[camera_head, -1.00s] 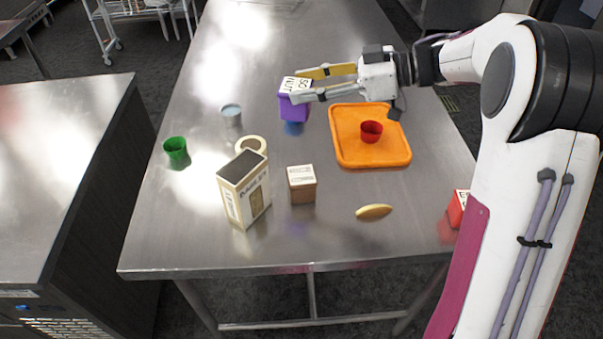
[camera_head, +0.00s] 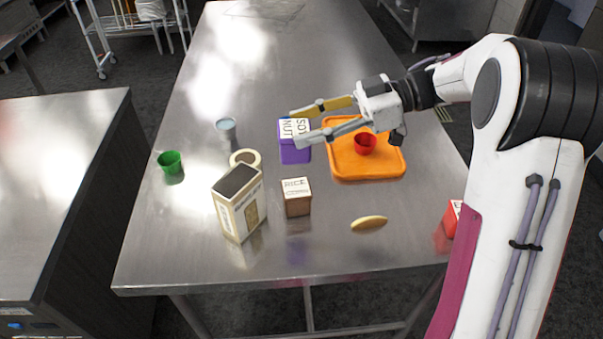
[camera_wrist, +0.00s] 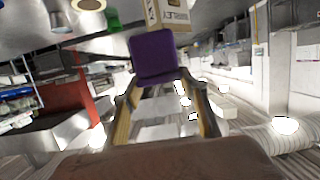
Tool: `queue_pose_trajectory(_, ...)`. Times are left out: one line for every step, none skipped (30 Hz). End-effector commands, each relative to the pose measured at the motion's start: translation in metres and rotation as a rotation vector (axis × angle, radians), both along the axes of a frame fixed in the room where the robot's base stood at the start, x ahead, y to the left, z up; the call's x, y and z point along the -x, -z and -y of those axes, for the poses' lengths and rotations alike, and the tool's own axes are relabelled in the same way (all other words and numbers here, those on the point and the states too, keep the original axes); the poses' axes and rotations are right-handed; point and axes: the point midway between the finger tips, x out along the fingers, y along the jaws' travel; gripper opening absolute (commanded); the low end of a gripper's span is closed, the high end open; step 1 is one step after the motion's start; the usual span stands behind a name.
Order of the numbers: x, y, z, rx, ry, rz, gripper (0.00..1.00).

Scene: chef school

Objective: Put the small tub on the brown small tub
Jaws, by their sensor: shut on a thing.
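The purple small tub (camera_head: 295,154) has a white lid marked with letters that read like "SOY NUT". My gripper (camera_head: 295,129) is shut on it near its top, with one finger on each side. In the wrist view the purple tub (camera_wrist: 153,56) sits between the fingertips (camera_wrist: 157,80). The brown small tub (camera_head: 298,206), with a white lid marked "RICE", stands upright on the steel table nearer the front. The purple tub is behind it and apart from it. I cannot tell how far the purple tub is above the table.
A tall cream box (camera_head: 241,210) stands close left of the brown tub, with a cream ring-shaped item (camera_head: 246,157) behind it. Green (camera_head: 169,160) and grey-blue (camera_head: 226,126) cups stand left. An orange tray (camera_head: 375,170) holds a red cup (camera_head: 365,145). A yellow oval item (camera_head: 369,223) and red box (camera_head: 451,219) lie right.

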Motion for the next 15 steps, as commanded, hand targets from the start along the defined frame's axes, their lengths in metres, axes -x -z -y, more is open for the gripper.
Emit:
queue_pose_trajectory(0.0,0.005,0.0,-0.002,0.0,-0.002,0.16)
queue_pose_trajectory(0.0,0.009,0.0,-0.002,0.0,-0.003,0.16)
queue_pose_trajectory(0.0,0.014,0.0,-0.002,-0.001,-0.004,0.16)
queue_pose_trajectory(0.0,0.018,0.0,-0.002,-0.001,-0.004,0.16)
queue_pose_trajectory(0.0,0.022,0.0,-0.002,0.0,-0.003,0.16)
queue_pose_trajectory(0.0,0.027,0.0,-0.001,0.0,-0.004,0.16)
queue_pose_trajectory(0.0,0.032,0.0,-0.001,0.0,-0.004,0.16)
queue_pose_trajectory(0.0,0.036,0.0,-0.002,0.0,-0.004,0.16)
queue_pose_trajectory(0.0,0.041,0.0,-0.002,0.0,-0.004,0.16)
queue_pose_trajectory(0.0,0.044,0.0,-0.002,0.0,-0.003,0.16)
queue_pose_trajectory(0.0,0.047,0.0,-0.001,0.0,-0.002,0.16)
queue_pose_trajectory(0.0,0.05,0.0,-0.001,-0.001,-0.001,0.16)
queue_pose_trajectory(0.0,0.052,0.0,-0.001,-0.001,-0.001,0.16)
queue_pose_trajectory(0.0,0.054,0.0,-0.001,0.0,-0.001,0.16)
queue_pose_trajectory(0.0,0.055,0.0,-0.001,0.0,-0.001,0.16)
